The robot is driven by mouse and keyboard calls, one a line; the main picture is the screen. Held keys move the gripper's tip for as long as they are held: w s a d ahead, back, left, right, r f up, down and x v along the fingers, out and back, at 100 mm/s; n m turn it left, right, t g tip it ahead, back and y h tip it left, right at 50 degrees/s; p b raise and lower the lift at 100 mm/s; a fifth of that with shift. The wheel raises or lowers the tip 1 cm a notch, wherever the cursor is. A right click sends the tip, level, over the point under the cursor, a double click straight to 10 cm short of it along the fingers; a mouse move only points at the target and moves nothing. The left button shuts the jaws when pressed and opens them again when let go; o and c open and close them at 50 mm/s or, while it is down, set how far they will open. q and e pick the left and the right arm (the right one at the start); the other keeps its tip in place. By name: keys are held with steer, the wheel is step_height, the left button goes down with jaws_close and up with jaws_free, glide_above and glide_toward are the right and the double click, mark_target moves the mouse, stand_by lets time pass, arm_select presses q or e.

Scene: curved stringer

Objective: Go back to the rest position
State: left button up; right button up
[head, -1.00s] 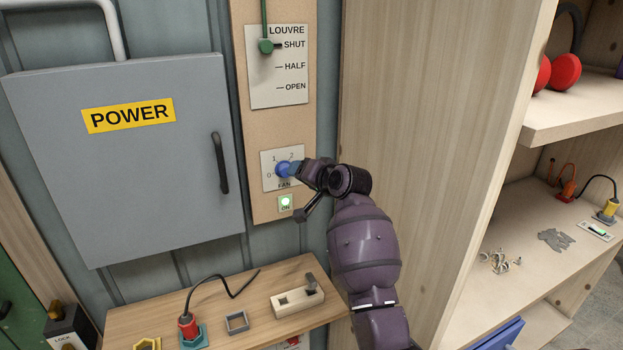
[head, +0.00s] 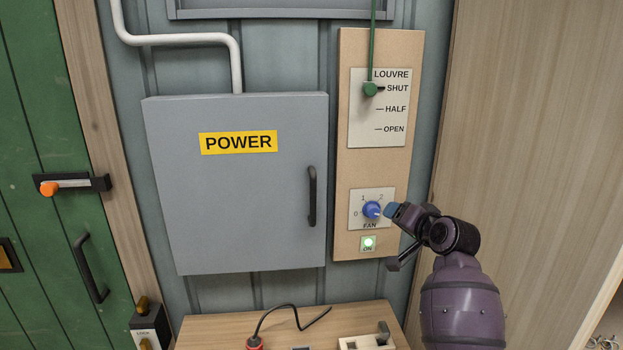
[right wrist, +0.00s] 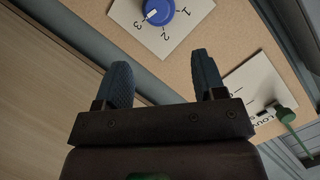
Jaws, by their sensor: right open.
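My right gripper (head: 394,211) is open and empty, just to the right of the blue fan knob (head: 372,209) and apart from it. In the right wrist view its two fingers (right wrist: 163,78) are spread with bare board between them. The knob (right wrist: 158,12) shows there beyond the fingertips, its white mark on the side of the 3. My right arm comes up from the lower right of the head view. My left gripper is not in view.
A grey POWER cabinet (head: 235,205) is shut left of the fan panel. The louvre lever (head: 370,89) is at SHUT. A green lamp (head: 368,243) glows under the knob. A wooden shelf (head: 290,325) juts out below. A wooden side panel (head: 530,140) stands at right.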

steer(key=s+d+f+n+g+h+b, duration=0.1)
steer(key=s+f+n, duration=0.5)
steer(key=s+f, duration=2.8)
steer(key=s+g+h+b, duration=0.1)
steer(key=s+h, duration=0.1)
steer(key=s, duration=0.2)
steer(key=shift+s+d+f+n+g+h, duration=0.2)
steer(key=shift+f+n+g+h, duration=0.1)
steer(key=shift+f+n+g, duration=0.1)
